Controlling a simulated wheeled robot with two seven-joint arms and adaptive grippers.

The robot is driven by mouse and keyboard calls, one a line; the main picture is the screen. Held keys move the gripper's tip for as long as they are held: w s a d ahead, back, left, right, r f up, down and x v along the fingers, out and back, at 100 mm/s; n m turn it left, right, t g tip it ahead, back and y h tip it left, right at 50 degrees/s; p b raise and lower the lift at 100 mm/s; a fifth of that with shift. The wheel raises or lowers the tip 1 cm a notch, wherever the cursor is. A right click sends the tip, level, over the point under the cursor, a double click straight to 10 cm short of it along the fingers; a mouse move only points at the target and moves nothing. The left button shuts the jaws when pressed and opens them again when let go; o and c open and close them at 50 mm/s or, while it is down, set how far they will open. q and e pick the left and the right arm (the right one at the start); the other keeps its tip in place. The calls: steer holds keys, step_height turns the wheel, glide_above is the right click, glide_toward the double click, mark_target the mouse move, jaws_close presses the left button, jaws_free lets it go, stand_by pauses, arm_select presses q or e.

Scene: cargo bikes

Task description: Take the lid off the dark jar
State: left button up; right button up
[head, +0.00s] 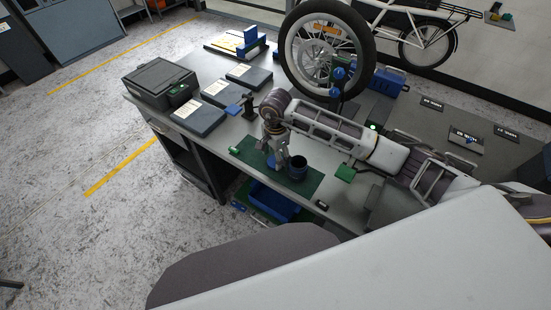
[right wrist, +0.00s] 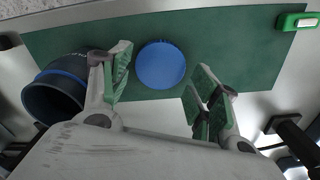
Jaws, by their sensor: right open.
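The dark jar (head: 297,168) stands upright on the green mat (head: 308,186), its mouth open and dark inside. In the right wrist view the jar (right wrist: 52,98) is at the left, with a blue band near its rim, outside my left-hand finger. A round blue lid (right wrist: 161,65) lies flat on the mat, apart from the jar. My right gripper (right wrist: 163,78) is open and empty, with the lid seen between and beyond its fingers. In the head view my right gripper (head: 281,163) points down beside the jar. My left gripper is not in view.
A small green item (right wrist: 297,22) lies at the mat's edge. A dark case (head: 160,82) and flat boxes (head: 199,117) are at the left of the bench. A bicycle wheel (head: 325,55) stands behind. A blue bin (head: 270,200) sits below the bench's front edge.

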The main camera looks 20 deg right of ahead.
step_height(320, 180, up, 10)
steer(key=b, duration=0.1)
stand_by(0.6)
steer(key=shift+f, duration=0.1)
stand_by(0.3)
